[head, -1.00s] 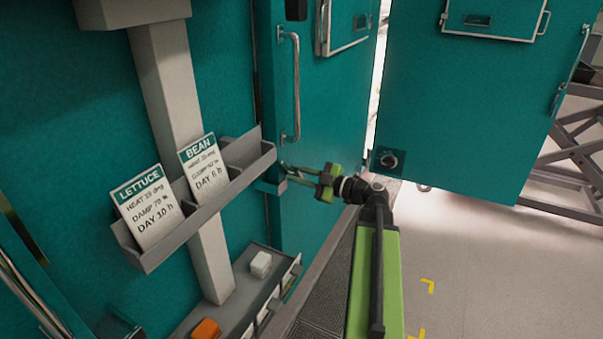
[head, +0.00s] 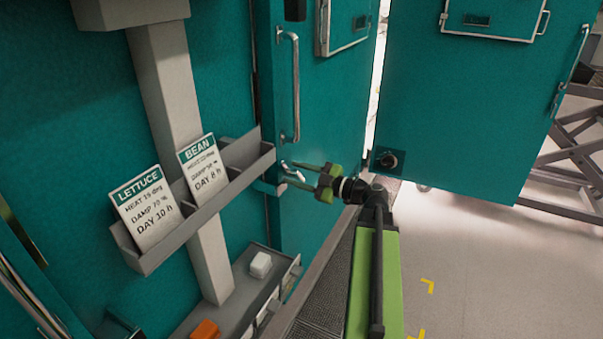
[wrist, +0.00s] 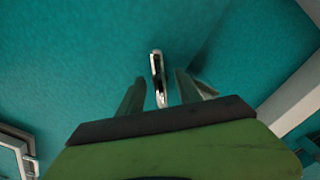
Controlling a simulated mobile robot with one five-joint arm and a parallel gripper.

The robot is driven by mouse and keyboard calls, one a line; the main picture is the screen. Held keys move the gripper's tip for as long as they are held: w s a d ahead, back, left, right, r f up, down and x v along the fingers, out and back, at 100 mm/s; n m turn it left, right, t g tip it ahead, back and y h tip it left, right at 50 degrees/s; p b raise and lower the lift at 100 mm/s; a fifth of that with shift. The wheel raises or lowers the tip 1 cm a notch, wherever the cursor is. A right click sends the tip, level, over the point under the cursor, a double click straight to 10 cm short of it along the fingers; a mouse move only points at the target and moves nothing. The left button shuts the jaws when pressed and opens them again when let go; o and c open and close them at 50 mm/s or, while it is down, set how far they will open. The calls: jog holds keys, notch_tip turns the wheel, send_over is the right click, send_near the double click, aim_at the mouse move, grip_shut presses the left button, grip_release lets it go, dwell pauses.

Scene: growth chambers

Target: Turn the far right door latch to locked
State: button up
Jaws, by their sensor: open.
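The latch (head: 292,170) is a small shiny metal lever on the teal right-hand chamber door (head: 325,100), low down below the long vertical handle. In the wrist view the latch (wrist: 158,72) points roughly up and down the picture, its lower end between my two fingertips. My gripper (head: 287,173) is open, with one green finger on each side of the latch. I cannot tell whether either finger touches it. The fingers partly hide the latch in the head view.
A grey holder (head: 195,225) with LETTUCE and BEAN cards sits left of my gripper. Below it is a shelf with a white block (head: 260,264) and an orange block (head: 205,330). Another teal door (head: 470,120) stands at right. The floor at lower right is clear.

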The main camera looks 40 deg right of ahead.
jog(key=v, duration=1.7)
jog(key=shift+s, duration=0.25)
